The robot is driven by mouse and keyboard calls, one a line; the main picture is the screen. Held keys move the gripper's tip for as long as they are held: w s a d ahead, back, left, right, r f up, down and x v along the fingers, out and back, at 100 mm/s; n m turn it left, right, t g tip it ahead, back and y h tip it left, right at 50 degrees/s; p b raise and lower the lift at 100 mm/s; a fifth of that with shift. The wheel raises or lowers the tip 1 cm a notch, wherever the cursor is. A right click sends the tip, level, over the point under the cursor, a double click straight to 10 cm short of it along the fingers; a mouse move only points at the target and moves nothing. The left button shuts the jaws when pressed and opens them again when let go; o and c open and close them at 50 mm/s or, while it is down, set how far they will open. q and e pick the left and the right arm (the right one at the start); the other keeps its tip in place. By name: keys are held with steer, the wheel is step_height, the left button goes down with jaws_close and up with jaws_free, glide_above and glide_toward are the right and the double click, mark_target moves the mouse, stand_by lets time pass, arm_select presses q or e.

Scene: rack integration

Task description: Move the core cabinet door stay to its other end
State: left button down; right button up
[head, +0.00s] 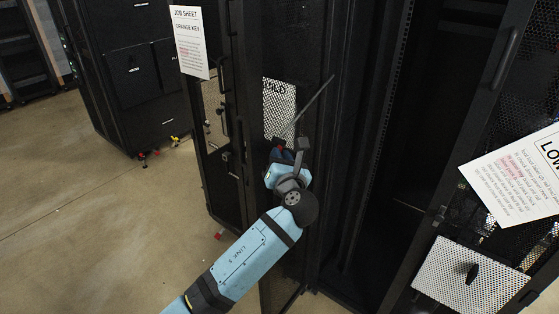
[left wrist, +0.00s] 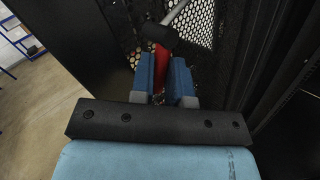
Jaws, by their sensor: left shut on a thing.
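The door stay (head: 314,97) is a thin grey rod that slopes up to the right from my left gripper (head: 283,152) in the head view. In the left wrist view my left gripper (left wrist: 167,80) has its blue fingers closed on a red grip (left wrist: 163,62) with a black end piece. The grey rod (left wrist: 174,12) runs on beyond it. The gripper is in front of a dark cabinet door with a perforated plate (head: 278,108). Whether either rod end is seated on the cabinet cannot be told. My right gripper is not in view.
A job sheet (head: 190,41) hangs at upper left. An open dark cabinet stands right of my arm. Its mesh door (head: 528,75) carries another sheet (head: 515,178) and a perforated plate (head: 468,276). Another dark cabinet (head: 135,75) stands behind. Bare floor (head: 90,230) is free at left.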

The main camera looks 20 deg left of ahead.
arm_select(q)
steer(key=shift+w+d+f+n+g+y+b, duration=0.2)
steer(key=shift+w+n+y+b, duration=0.4)
steer(key=shift+n+y+b, duration=2)
steer(key=shift+w+d+f+n+g+y+b, duration=0.2)
steer(key=shift+w+n+y+b, duration=0.6)
steer(key=shift+n+b, duration=3.3)
steer(key=shift+w+d+f+n+g+y+b, duration=0.1)
steer(key=shift+w+d+n+g+y+b, duration=0.25)
steer(key=shift+n+y+b, duration=3.1)
arm_select(e)
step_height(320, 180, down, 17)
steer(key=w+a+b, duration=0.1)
steer(key=b, duration=0.2)
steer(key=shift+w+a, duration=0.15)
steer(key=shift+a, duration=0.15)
arm_select(q)
steer(key=m+h, duration=0.2)
steer(key=m, duration=0.1)
steer(key=shift+a+r+h, duration=0.1)
steer(key=shift+h, duration=0.15)
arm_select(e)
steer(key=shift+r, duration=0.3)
arm_select(q)
steer(key=c, duration=1.4)
jaws_free()
